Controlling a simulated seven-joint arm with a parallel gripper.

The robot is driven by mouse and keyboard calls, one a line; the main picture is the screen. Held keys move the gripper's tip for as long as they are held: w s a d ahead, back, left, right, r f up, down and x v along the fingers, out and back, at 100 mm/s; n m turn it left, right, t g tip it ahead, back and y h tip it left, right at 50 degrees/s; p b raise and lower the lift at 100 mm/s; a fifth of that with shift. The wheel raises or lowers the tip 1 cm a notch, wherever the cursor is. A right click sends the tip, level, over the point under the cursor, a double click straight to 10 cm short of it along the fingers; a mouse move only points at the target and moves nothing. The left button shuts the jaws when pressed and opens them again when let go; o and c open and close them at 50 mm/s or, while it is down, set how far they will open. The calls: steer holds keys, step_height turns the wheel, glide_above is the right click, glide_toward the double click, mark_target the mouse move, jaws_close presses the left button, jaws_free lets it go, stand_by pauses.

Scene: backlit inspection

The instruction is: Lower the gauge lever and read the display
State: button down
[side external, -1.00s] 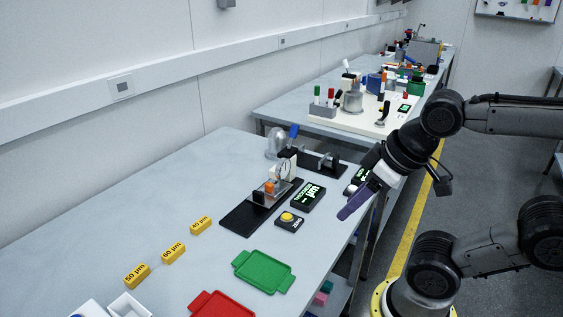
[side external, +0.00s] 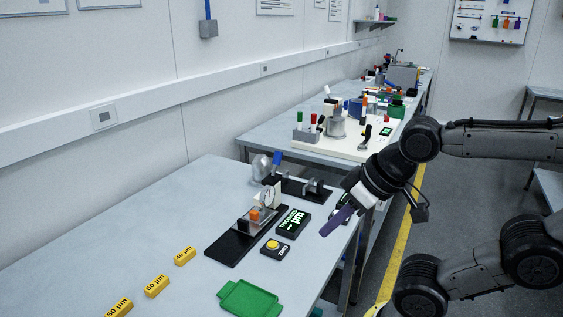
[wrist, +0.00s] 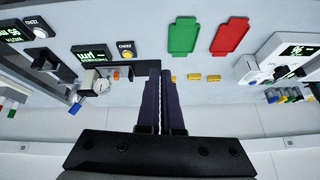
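The dial gauge (side external: 268,194) stands on a black base plate (side external: 232,248), and its white face also shows in the wrist view (wrist: 102,86). An orange piece (side external: 255,215) sits by the gauge. A blue handle (side external: 277,158) sticks up behind it; I cannot tell whether it is the gauge lever. The display (side external: 291,221) shows green thickness lettering with dashes and µm, and no number I can make out; it appears upside down in the wrist view (wrist: 93,54). My gripper (side external: 324,233), with purple fingers together and nothing between them, is right of the display, apart from it.
A yellow button box (side external: 274,246) is in front of the display. Several yellow labelled blocks (side external: 156,286) lie left, and a green tray (side external: 249,300) is near the front. A red tray (wrist: 229,37) shows in the wrist view. A second cluttered bench stands behind.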

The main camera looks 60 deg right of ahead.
steer(key=w+r+m+t, duration=0.55)
steer(key=w+m, duration=0.25)
steer(key=w, duration=0.2)
steer(key=w+d+r+m+t+h, duration=0.2)
steer(key=w+d+r+m+h, duration=0.1)
steer(key=w+d+m, duration=0.7)
steer(key=s+d+f+m+g+h, duration=0.1)
steer(key=d+f+m+g+h, duration=0.1)
steer(key=d+f+m, duration=0.4)
steer(key=s+d+f+m+g+h, duration=0.1)
steer(key=d+f+m+g+h, duration=0.2)
steer(key=d, duration=0.8)
step_height(320, 180, down, 4)
steer(key=m+h, duration=0.2)
steer(key=m, duration=0.1)
steer(key=shift+d, duration=0.2)
steer(key=shift+w+f, duration=0.1)
